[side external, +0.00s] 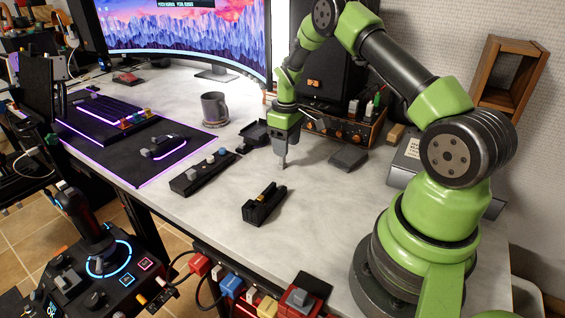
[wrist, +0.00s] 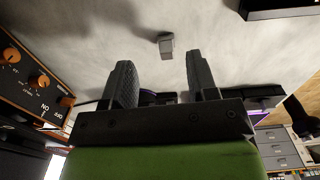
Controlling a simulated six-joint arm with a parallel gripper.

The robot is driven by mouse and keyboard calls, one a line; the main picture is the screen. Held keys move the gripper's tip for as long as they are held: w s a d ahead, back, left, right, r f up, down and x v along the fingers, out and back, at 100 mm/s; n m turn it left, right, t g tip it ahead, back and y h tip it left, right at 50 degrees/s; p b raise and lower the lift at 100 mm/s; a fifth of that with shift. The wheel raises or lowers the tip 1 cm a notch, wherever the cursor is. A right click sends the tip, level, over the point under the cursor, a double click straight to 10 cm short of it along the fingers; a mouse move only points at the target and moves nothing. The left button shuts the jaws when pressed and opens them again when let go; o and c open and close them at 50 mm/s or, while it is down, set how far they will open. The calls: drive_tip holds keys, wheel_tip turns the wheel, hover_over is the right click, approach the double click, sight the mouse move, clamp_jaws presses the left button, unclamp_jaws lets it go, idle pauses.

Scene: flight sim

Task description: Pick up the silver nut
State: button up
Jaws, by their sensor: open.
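The silver nut (wrist: 166,46) is a small grey block-like piece on the pale marbled tabletop. In the wrist view it lies just beyond my fingertips, between their lines, and it looks apart from both fingers. My gripper (wrist: 160,60) is open with nothing between its two dark ribbed fingers. In the side view my gripper (side external: 284,160) points down over the middle of the table. I cannot pick out the nut there.
A switch strip (side external: 200,172) and a grey mug (side external: 214,108) are to the left. A flat dark box (side external: 348,158) and an orange-trimmed panel (side external: 340,127) are to the right and behind.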

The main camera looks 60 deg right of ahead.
sight(282, 159)
drive_tip(key=f, duration=0.3)
drive_tip(key=shift+w+a+f, duration=0.35)
drive_tip(key=shift+f, duration=0.65)
clamp_jaws()
